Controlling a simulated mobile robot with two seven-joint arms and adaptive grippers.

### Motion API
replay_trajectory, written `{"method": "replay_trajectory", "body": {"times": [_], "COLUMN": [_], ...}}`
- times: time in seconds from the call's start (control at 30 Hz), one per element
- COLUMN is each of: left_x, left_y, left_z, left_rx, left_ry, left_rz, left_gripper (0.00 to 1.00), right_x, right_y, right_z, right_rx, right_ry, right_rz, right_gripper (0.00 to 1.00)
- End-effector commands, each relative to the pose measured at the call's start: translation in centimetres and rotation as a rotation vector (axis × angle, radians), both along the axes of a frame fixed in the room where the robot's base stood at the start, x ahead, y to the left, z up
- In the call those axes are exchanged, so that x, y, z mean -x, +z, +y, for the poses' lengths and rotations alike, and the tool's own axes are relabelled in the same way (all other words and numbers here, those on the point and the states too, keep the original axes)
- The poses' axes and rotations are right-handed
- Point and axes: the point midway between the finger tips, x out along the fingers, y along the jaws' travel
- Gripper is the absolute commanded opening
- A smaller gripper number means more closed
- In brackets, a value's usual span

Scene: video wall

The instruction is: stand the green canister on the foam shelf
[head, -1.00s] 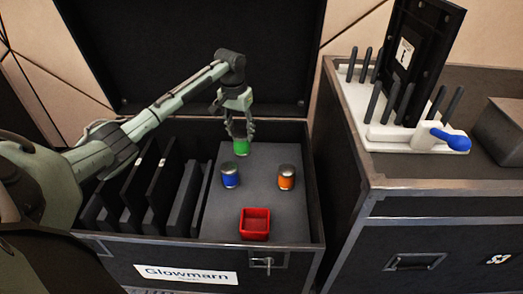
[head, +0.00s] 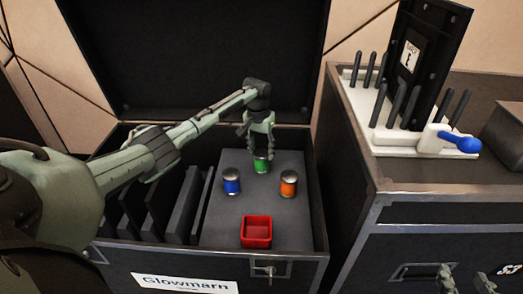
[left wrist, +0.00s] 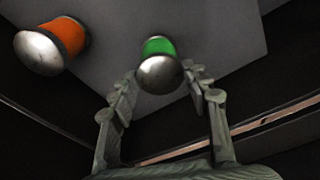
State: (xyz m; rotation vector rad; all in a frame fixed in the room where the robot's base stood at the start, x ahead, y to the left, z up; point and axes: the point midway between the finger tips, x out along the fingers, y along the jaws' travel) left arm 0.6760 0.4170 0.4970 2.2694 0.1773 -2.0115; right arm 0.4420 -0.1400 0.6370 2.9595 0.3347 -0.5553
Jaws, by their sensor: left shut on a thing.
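The green canister (head: 262,166) is upright between the fingertips of my left gripper (head: 261,152), which is shut on it. In the left wrist view the green canister (left wrist: 160,64) shows its silver lid between the two fingers (left wrist: 158,82). It is over the back of the grey foam shelf (head: 221,226) inside the open black case. I cannot tell whether its base touches the foam. My right gripper (head: 464,281) shows partly at the lower right edge, fingers apart and empty.
A blue canister (head: 231,182) and an orange canister (head: 288,184) stand on the foam, left and right of the green one. A red open box (head: 256,231) sits in front. Dark panels (head: 178,205) stand in slots at left. A white rack (head: 399,140) is on the right case.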

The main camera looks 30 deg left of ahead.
Motion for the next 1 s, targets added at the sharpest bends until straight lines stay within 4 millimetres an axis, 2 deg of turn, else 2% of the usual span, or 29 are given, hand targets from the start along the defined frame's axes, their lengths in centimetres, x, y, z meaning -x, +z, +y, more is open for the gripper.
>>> {"method": "replay_trajectory", "body": {"times": [0.2, 0.23, 0.37, 0.73, 0.8, 1.0], "left_x": [0.0, 0.0, 0.0, 0.0, 0.0, 0.4], "left_y": [-0.3, -0.3, -0.2, 0.1, 0.8, 4.0], "left_z": [0.0, 0.0, 0.0, 0.0, 0.0, -0.1], "left_rx": [0.001, 0.001, 0.001, 0.0, 0.0, 0.0], "left_ry": [0.001, 0.0, 0.0, 0.0, -0.001, -0.001], "left_rz": [0.0, 0.0, 0.0, -0.002, -0.003, -0.004], "left_gripper": [0.0, 0.51, 0.67, 0.68, 0.68, 0.68], "right_x": [0.0, 0.0, 0.0, 0.0, 0.1, 1.6], "right_y": [-0.1, -0.1, -0.1, -0.1, -0.2, -3.1], "right_z": [-0.1, -0.1, -0.1, -0.1, -0.3, -2.7], "right_rx": [0.002, 0.002, 0.002, 0.002, 0.007, 0.073], "right_ry": [-0.001, -0.001, -0.002, -0.002, -0.005, -0.047], "right_rz": [0.005, 0.006, 0.006, 0.005, 0.02, 0.178], "right_gripper": [0.4, 0.4, 0.4, 0.4, 0.4, 0.4]}}
